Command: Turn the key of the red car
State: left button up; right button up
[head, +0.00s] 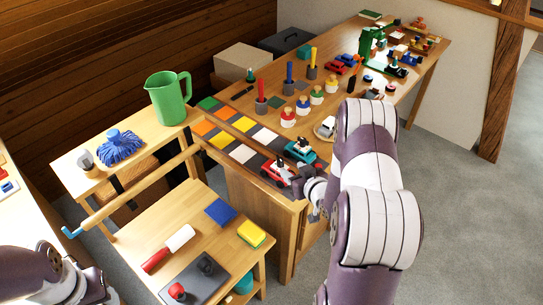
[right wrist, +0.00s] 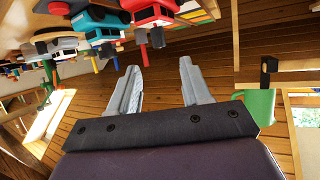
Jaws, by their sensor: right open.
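The red car (head: 277,173) stands at the near end of the long wooden workbench, beside a teal car (head: 300,152). In the right wrist view the red car (right wrist: 152,13) is at the top, upside down, next to the teal car (right wrist: 95,24). Small dark parts stick out from the red car there; I cannot tell clearly which is the key. My right gripper (right wrist: 159,72) is open and empty, with its fingers apart and short of the red car. In the head view my right arm reaches the bench corner, just right of the red car. My left gripper is out of view.
Coloured tiles (head: 243,153) lie behind the cars. A green jug (head: 168,98) and blue brush (head: 121,146) are on a side table. A lower table holds a yellow sponge (head: 251,234).

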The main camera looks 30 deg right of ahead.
aim_at(281, 160)
jog(key=x, duration=1.1)
jog(key=shift+w, duration=0.4)
jog(key=shift+c, duration=0.3)
grip_shut()
